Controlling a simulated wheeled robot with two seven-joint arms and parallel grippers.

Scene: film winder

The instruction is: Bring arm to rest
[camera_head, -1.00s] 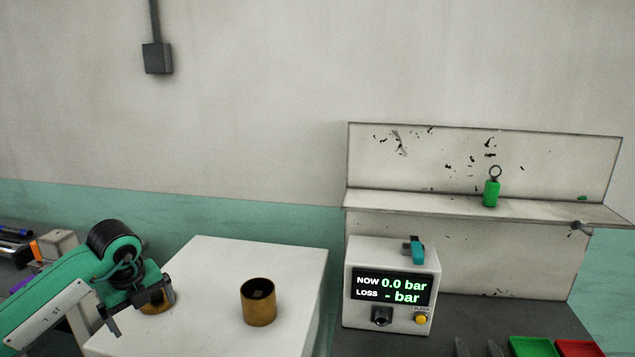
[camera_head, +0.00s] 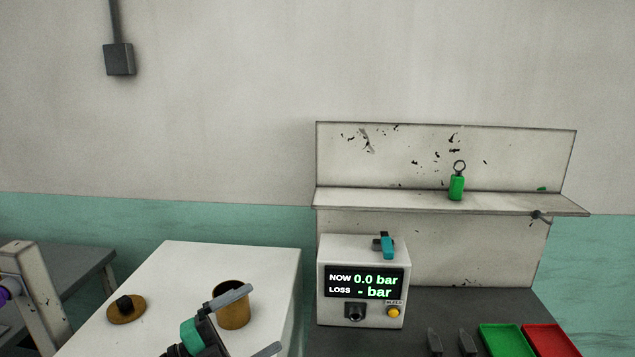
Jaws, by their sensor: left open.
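My left gripper (camera_head: 250,323) is low in the picture. Its two grey fingers are spread apart with nothing seen between them. One finger crosses in front of the brass cup (camera_head: 233,316) on the white block (camera_head: 182,263); I cannot tell whether they touch. A brass disc with a black knob (camera_head: 126,309) lies to the left on the same block, clear of the gripper. Most of the left arm is below the frame. My right gripper is not seen.
A pressure box (camera_head: 362,312) reading 0.0 bar stands right of the block. Green (camera_head: 506,341) and red (camera_head: 551,341) trays lie at the lower right, beside two dark upright pieces (camera_head: 451,343). A green ringed cylinder (camera_head: 456,188) stands on the shelf (camera_head: 400,201).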

